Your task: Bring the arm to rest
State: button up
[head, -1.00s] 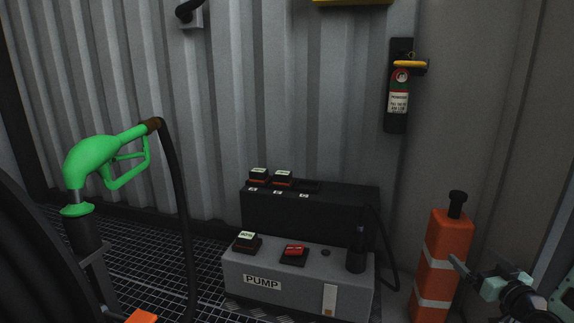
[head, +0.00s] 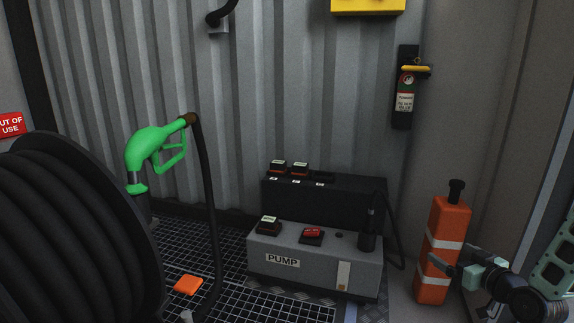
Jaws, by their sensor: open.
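My gripper (head: 446,258) is at the lower right in the head view, at the end of my arm. Its jaws are open, with nothing seen between them. It overlaps the orange post with white bands (head: 447,225) in the picture; I cannot tell whether they touch. My arm comes in from the right edge and partly hides the post's lower right side.
A grey pump box (head: 318,265) stands in the middle, with a black charger box (head: 340,208) behind it. A green fuel nozzle (head: 153,150) sits upright at left beside a black hose reel (head: 75,235).

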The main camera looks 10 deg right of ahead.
jog(key=w+a+r+n+g+y+p, duration=0.1)
jog(key=w+a+r+n+g+p, duration=0.15)
jog(key=a, duration=0.45)
jog(key=w+a+r+n+g+y+p, duration=0.1)
jog(key=w+a+r+g+y+p, duration=0.15)
jog(key=a, duration=0.55)
jog(key=s+a+r+n+g+p, duration=0.1)
jog(key=a+r+g, duration=0.15)
jog(key=a, duration=0.35)
jog(key=s+a+r+n+g+p, duration=0.1)
jog(key=s+a+r+g, duration=0.1)
jog(key=a+r, duration=0.3)
jog(key=s+a+r+n+g+h+p, duration=0.1)
jog(key=s+a+r+g+p, duration=0.1)
jog(key=s+a+r, duration=0.5)
jog(key=s+a+r+g+h+p, duration=0.1)
jog(key=s+a+r+g+p, duration=0.2)
jog(key=s, duration=0.7)
jog(key=s+a+r+n+g+p, duration=0.1)
jog(key=s+a+r+g+p, duration=0.1)
jog(key=s+a+r, duration=0.5)
notch_tip(320, 180, up, 34)
jog(key=s+d+p, duration=0.1)
jog(key=p, duration=3.6)
jog(key=shift+f, duration=0.2)
jog(key=shift+t, duration=0.25)
